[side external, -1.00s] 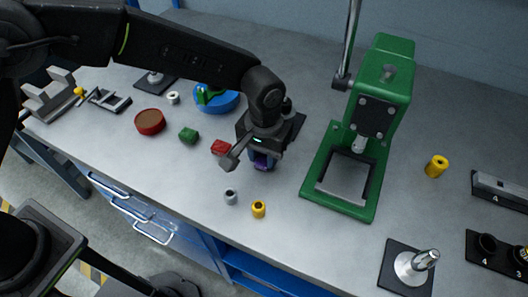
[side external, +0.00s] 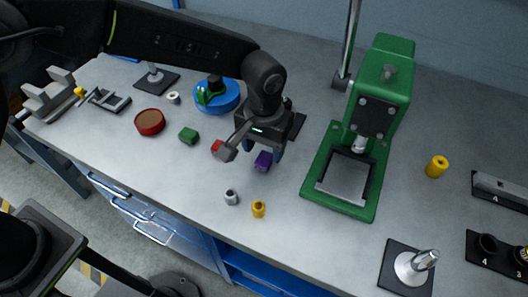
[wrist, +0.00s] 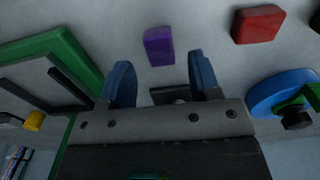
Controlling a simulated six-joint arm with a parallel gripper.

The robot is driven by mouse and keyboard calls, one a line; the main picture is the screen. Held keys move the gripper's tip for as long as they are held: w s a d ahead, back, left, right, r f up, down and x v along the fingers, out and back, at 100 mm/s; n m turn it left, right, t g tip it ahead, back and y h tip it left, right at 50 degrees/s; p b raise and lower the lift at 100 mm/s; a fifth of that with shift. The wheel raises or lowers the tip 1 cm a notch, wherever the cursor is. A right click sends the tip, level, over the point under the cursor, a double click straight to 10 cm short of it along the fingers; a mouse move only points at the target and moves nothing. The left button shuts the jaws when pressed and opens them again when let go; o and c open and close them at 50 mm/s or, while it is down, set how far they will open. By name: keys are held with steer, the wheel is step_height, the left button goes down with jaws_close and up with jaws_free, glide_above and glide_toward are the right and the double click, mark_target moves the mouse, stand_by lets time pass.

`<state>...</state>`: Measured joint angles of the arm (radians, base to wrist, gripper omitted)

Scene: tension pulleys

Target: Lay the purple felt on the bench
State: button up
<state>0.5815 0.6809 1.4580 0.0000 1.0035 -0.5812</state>
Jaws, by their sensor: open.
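The purple felt (side external: 263,161) is a small block lying on the bench (side external: 300,225), left of the green press. In the wrist view the purple felt (wrist: 158,46) shows whole, just beyond the fingertips. My gripper (side external: 261,148) is open above it, blue fingers apart, with nothing between them. In the wrist view my gripper (wrist: 160,72) has a clear gap between its two fingers.
The green press (side external: 352,190) stands to the right. A red block (side external: 216,146) and a green block (side external: 189,135) lie to the left. A grey bushing (side external: 231,197) and a yellow bushing (side external: 258,208) stand near the front edge. A blue round fixture (side external: 220,100) sits behind.

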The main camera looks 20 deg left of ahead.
mark_target(264, 158)
step_height(264, 158, up, 9)
steer(key=shift+r, duration=0.15)
steer(key=s+a+r+t, duration=0.1)
steer(key=s+a+r, duration=0.2)
steer(key=a+r, duration=0.35)
steer(key=s+a+r+t, duration=0.1)
steer(key=s+a+r, duration=0.2)
steer(key=a, duration=0.6)
steer(key=s+a+f+t, duration=0.2)
steer(key=s+a+t, duration=0.1)
steer(key=s+a, duration=0.8)
steer(key=shift+s+a+f+t, duration=0.3)
steer(key=shift+s+a+f, duration=0.05)
steer(key=shift+s, duration=0.9)
